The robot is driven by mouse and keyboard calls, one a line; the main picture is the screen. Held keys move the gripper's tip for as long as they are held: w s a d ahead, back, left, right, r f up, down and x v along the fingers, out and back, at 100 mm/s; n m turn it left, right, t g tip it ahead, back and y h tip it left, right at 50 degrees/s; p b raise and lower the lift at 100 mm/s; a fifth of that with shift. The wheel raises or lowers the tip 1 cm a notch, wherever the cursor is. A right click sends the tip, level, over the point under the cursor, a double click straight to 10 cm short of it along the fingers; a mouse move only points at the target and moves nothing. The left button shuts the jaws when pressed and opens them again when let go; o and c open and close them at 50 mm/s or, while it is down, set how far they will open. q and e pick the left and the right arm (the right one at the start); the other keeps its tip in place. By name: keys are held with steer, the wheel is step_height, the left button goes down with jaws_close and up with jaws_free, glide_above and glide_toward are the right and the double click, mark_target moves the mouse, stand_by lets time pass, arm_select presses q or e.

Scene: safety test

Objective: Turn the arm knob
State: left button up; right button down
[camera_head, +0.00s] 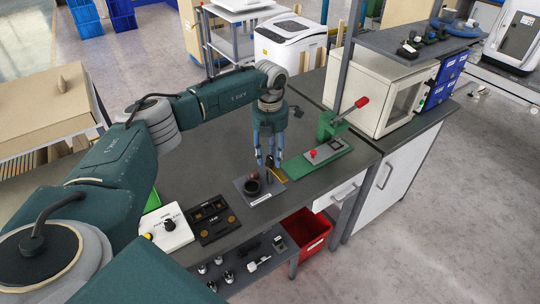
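A white box with a black knob (169,225) on top stands at the front left of the dark workbench. Its lettering is too small to read with certainty. My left gripper (269,163) points down over the middle of the bench, right of and behind the white box. Its blue fingers are apart, and I see nothing held between them. Below it is a grey plate (264,198) with a dark round part, and a small yellow piece (278,175) lies close to the fingertips. My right gripper is not in view.
A black panel (213,220) sits just right of the white box. A green press with a red-tipped lever (330,126) stands right of my gripper. A red bin (306,233) and a lower shelf with small parts are below the bench edge. A cream cabinet (372,92) stands behind.

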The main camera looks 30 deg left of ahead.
mark_target(270, 156)
arm_select(q)
step_height(270, 156, up, 12)
stand_by(0.6)
stand_by(0.5)
